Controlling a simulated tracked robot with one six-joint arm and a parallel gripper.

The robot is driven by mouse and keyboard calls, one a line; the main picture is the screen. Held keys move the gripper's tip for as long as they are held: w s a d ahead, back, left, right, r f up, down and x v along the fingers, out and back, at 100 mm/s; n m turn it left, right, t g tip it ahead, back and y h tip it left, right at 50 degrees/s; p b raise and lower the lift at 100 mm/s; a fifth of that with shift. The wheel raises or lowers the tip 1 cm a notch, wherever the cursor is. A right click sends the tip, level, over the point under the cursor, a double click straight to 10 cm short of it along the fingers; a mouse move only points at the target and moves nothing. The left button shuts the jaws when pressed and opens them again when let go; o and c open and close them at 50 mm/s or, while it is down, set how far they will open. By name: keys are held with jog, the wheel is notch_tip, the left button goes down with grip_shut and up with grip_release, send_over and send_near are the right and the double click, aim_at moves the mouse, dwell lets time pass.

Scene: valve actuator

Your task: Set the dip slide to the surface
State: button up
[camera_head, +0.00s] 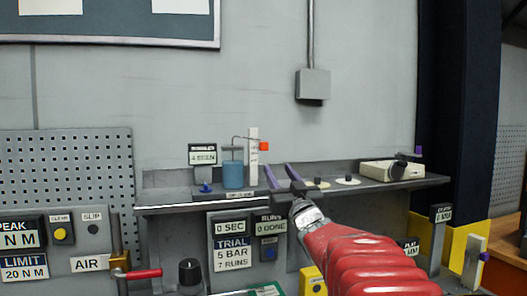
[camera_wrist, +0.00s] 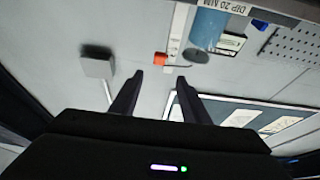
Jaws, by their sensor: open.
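The dip slide is a white upright scale (camera_head: 253,155) with an orange handle (camera_head: 264,146) on its right side, standing on the shelf. A thin bent rod runs from it over a blue liquid cylinder (camera_head: 233,174). My gripper (camera_head: 282,175) is open and empty, just right of and a little below the handle. In the wrist view, which is turned over, the orange handle (camera_wrist: 161,58) lies beyond the gap between the open fingertips (camera_wrist: 160,77). The white scale (camera_wrist: 176,30) and blue cylinder (camera_wrist: 208,29) show there too. I see no contact.
The shelf (camera_head: 400,184) carries a small display (camera_head: 203,155) left of the cylinder, white discs (camera_head: 347,180) and a beige device (camera_head: 391,171) at right. A "DIP 20 MM" label (camera_wrist: 228,7) is on the shelf edge. The wall above is mostly clear, with a grey box (camera_head: 313,84).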

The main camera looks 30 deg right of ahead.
aim_at(265, 148)
jog(key=shift+w+d, duration=0.1)
jog(key=shift+x, duration=6.8)
jog(key=shift+c, duration=0.4)
grip_shut()
